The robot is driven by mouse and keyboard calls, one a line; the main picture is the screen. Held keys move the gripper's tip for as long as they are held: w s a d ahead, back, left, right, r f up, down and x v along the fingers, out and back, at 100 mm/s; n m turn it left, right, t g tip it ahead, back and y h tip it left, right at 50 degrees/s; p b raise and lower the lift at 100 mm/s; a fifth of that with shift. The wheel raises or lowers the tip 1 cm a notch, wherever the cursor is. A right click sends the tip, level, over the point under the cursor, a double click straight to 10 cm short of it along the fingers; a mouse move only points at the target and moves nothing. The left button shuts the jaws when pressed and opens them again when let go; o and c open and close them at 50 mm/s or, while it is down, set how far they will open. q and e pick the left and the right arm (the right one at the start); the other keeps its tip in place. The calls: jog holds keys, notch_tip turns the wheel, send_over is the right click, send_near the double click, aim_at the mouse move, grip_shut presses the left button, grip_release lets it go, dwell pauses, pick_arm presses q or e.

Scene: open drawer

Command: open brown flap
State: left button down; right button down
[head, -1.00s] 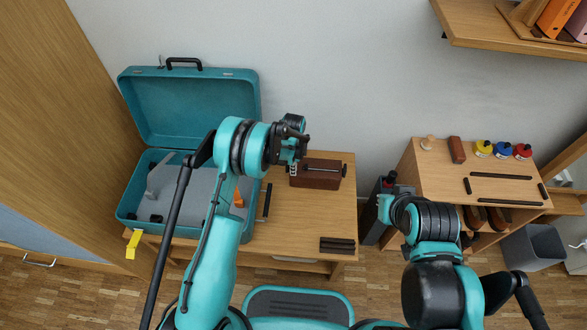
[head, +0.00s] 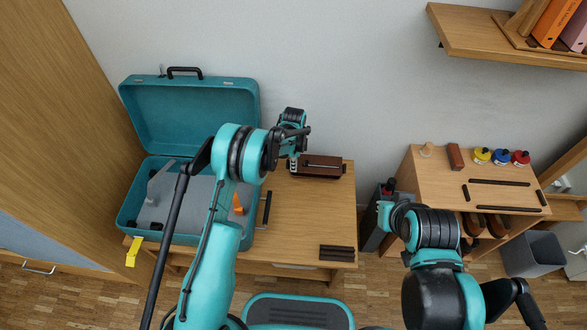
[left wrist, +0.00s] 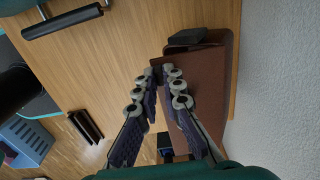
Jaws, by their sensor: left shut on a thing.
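The brown flap (head: 322,162) is the top of a small brown box at the back of the wooden desk, near the wall. It looks slightly raised at the front, with a dark gap below it. My left gripper (head: 297,161) is at the flap's left end. In the left wrist view the brown flap (left wrist: 212,80) lies behind the fingers, and the left gripper (left wrist: 162,67) has its fingertips close together on its edge. The fingers hide the exact contact. My right arm is at the right of the head view; its gripper is not seen.
An open turquoise case (head: 188,112) stands left on the desk (head: 285,225). A black bar handle (head: 267,208) and dark bars (head: 337,253) lie on the desk, with free top between them. A side cabinet (head: 425,180) with coloured bottles stands right. A wall shelf (head: 490,38) hangs above.

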pick_arm(q)
jog(key=shift+w+r, duration=0.2)
jog(key=shift+w, duration=0.15)
dwell(0.3)
jog(key=c, duration=1.6)
grip_release()
jog(key=shift+c, duration=0.2)
jog(key=shift+r, duration=0.15)
notch_tip(320, 180, up, 12)
